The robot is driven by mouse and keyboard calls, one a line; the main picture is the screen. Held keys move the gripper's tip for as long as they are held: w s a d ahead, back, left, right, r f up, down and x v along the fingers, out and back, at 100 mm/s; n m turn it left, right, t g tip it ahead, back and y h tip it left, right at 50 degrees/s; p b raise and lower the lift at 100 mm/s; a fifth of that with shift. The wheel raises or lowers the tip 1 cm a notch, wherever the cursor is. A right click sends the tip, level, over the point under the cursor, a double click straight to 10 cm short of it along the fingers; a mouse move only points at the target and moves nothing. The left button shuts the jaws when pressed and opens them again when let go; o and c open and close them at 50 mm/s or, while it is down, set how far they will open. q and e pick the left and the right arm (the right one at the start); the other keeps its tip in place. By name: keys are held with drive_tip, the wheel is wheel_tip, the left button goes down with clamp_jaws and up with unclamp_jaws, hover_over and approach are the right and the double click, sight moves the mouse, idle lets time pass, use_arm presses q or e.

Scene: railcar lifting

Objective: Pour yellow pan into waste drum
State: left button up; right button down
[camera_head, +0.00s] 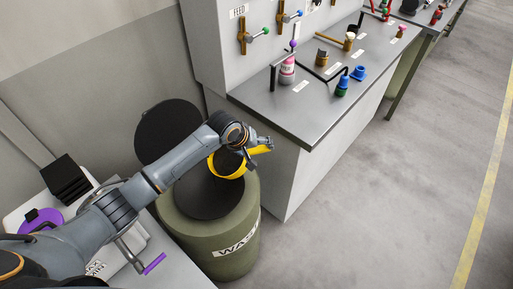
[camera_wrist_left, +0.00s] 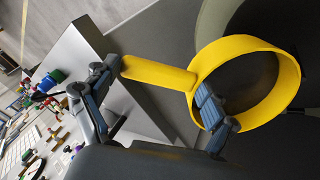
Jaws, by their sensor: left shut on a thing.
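The yellow pan (camera_head: 213,166) is a round, shallow ring with a straight handle (camera_head: 262,149). It is over the dark open top of the olive waste drum (camera_head: 215,247), whose label is partly readable. My left gripper (camera_head: 249,151) is shut on the pan near its handle and holds it above the drum. In the left wrist view the pan (camera_wrist_left: 283,105) lies at the right, with my gripper fingers (camera_wrist_left: 157,92) around its handle side. The pan's inside looks dark brown; I cannot tell what it holds or its exact tilt. My right gripper is out of view.
The drum's black round lid (camera_head: 162,127) stands open against the wall. A grey workbench (camera_head: 335,105) with bottles and fittings stands right of the drum. A purple-lidded item (camera_head: 42,220) and a purple handle (camera_head: 155,263) are at the lower left. The floor at right is clear.

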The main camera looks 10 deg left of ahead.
use_arm(q)
drive_tip(key=shift+s+a+r+t+h+b, duration=0.3)
drive_tip(key=shift+s+a+r+t, duration=0.2)
drive_tip(key=shift+s+r, duration=0.25)
drive_tip(key=shift+s+r+b, duration=0.1)
drive_tip(key=shift+s+b, duration=0.05)
drive_tip(key=shift+b, duration=0.2)
drive_tip(key=shift+s+a+r+t+h+b, duration=0.45)
drive_tip(key=shift+s+r+t+b, duration=0.3)
drive_tip(key=shift+b, duration=0.5)
drive_tip(key=shift+s+a+r+t+h+b, duration=0.25)
drive_tip(key=shift+s+t+b, duration=0.2)
drive_tip(key=shift+b, duration=0.8)
drive_tip(key=shift+s+a+r+t+h+b, duration=0.2)
drive_tip(key=shift+s+t+h+b, duration=0.25)
drive_tip(key=shift+b, duration=0.8)
drive_tip(key=shift+s+a+r+t+h+b, duration=0.2)
drive_tip(key=shift+s+a+t+h+b, duration=0.35)
drive_tip(key=shift+s+t+b, duration=0.55)
drive_tip(key=shift+s+a+t+h+b, duration=0.3)
drive_tip(key=shift+s+a+t+b, duration=0.4)
drive_tip(key=shift+b, duration=0.8)
